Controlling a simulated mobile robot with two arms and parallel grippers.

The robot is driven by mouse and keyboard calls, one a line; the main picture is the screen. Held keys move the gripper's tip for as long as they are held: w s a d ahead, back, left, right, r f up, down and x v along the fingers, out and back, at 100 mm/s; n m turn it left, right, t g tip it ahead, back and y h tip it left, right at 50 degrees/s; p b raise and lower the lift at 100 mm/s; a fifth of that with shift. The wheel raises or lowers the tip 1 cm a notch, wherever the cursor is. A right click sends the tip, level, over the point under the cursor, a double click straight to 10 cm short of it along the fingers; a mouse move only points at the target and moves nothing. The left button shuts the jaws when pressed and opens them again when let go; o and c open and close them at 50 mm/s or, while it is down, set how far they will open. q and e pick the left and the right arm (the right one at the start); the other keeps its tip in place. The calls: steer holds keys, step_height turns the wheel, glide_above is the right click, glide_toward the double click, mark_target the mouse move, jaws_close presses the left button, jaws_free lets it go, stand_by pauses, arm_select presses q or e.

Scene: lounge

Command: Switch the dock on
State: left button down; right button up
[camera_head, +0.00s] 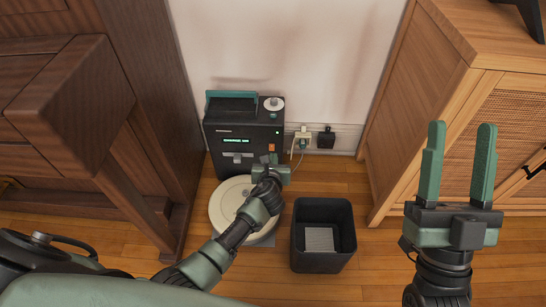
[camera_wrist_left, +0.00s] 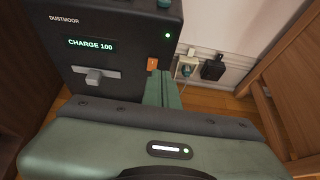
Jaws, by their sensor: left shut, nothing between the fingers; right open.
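The dock (camera_head: 240,128) is a dark upright box with a green handle and a pale knob on top, standing against the wall. In the left wrist view its lit display (camera_wrist_left: 90,45) reads "CHARGE 100". A grey lever or latch (camera_wrist_left: 95,76) sits below the display, and a small green light is lit at upper right. An orange switch (camera_wrist_left: 152,63) is on the front's lower right. My left gripper (camera_head: 270,160) is shut and empty, its fingertips just below the switch; I cannot tell whether they touch it. My right gripper (camera_head: 460,130) is open and empty, away at the right.
A round cream robot vacuum (camera_head: 222,210) sits on the floor at the dock's base, partly behind my left arm. A black bin (camera_head: 322,258) stands to its right. A wall outlet (camera_head: 304,137) with plugs is right of the dock. Wooden furniture (camera_head: 150,110) and a cabinet (camera_head: 420,90) flank the space.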

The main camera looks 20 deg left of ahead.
arm_select(q)
steer(key=shift+r+p+v, duration=0.25)
steer(key=shift+p+v, duration=0.2)
steer(key=shift+v, duration=0.7)
arm_select(e)
steer(key=w+f+g+h, duration=0.1)
steer(key=w+f+g, duration=0.2)
steer(key=f, duration=0.2)
steer(key=shift+w+a+g, duration=0.15)
steer(key=shift+w+g, duration=0.15)
steer(key=shift+w, duration=0.1)
arm_select(q)
steer(key=shift+w, duration=0.15)
arm_select(e)
steer(key=shift+r, duration=0.1)
